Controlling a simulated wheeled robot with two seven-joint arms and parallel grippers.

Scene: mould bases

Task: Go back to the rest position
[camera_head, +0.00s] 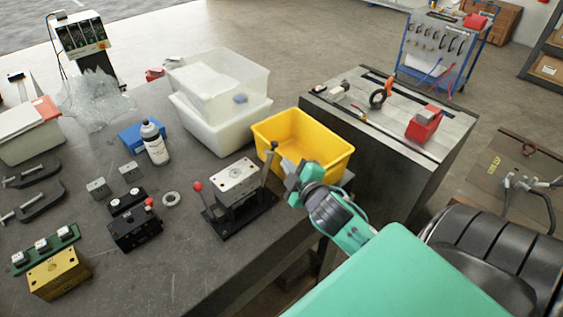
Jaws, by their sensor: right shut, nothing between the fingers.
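My right arm comes in from the lower right, and its gripper (294,184) is shut and empty. It is in front of the near side of the yellow bin (329,163), close to the lever of the clamping fixture (238,181). I cannot tell whether it touches the bin or the lever. The fixture carries a light metal block with holes and has a red-knobbed lever on its left. The inside of the yellow bin looks empty where it shows. My left gripper is not in view.
Black blocks (134,231), a ring (171,199), a brass block (58,274) and a bottle (154,143) stand on the dark table (190,255). Translucent bins (215,125) stand behind. A grey cabinet (420,160) with a red box (424,125) stands right of the yellow bin.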

